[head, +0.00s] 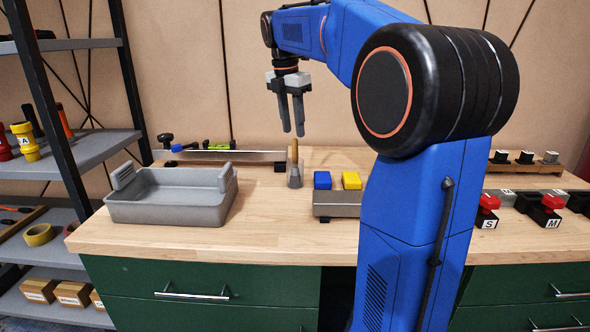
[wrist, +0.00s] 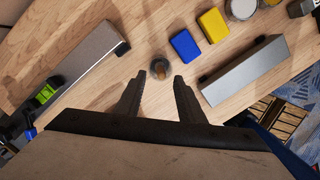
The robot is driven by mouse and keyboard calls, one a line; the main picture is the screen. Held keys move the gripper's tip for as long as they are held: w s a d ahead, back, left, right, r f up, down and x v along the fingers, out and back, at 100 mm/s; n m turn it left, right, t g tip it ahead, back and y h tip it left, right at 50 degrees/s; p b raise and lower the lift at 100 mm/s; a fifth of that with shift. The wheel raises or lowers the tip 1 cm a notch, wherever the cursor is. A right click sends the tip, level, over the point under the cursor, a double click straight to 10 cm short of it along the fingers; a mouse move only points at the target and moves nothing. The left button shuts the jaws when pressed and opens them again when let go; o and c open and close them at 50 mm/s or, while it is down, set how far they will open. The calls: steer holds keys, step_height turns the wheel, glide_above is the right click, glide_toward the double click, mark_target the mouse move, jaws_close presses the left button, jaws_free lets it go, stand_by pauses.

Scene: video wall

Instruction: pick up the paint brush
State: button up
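The paint brush (head: 294,153) stands upright on the workbench, its wooden handle up and a grey lower part (head: 295,179) below; I cannot tell if that part is a cup or the brush itself. In the wrist view the brush (wrist: 159,69) is seen from above, just beyond and roughly between the fingertips. My gripper (head: 293,134) is open and empty, fingers pointing down over the bench near the top of the brush. Its two dark fingers also show apart in the wrist view (wrist: 159,76).
A grey tray (head: 170,212) stands left of the brush. A blue block (head: 322,180) and a yellow block (head: 351,180) lie to the right, by a grey metal bar (head: 338,204). A long bar (head: 220,156) lies behind. Shelves (head: 85,149) stand at left.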

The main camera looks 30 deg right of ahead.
mark_target(295, 145)
steer(key=shift+s+d+f, duration=0.1)
steer(key=shift+d+f, duration=0.1)
steer(key=shift+f, duration=1.4)
steer(key=shift+d+f, duration=0.15)
steer(key=shift+f, duration=1.45)
jaws_close()
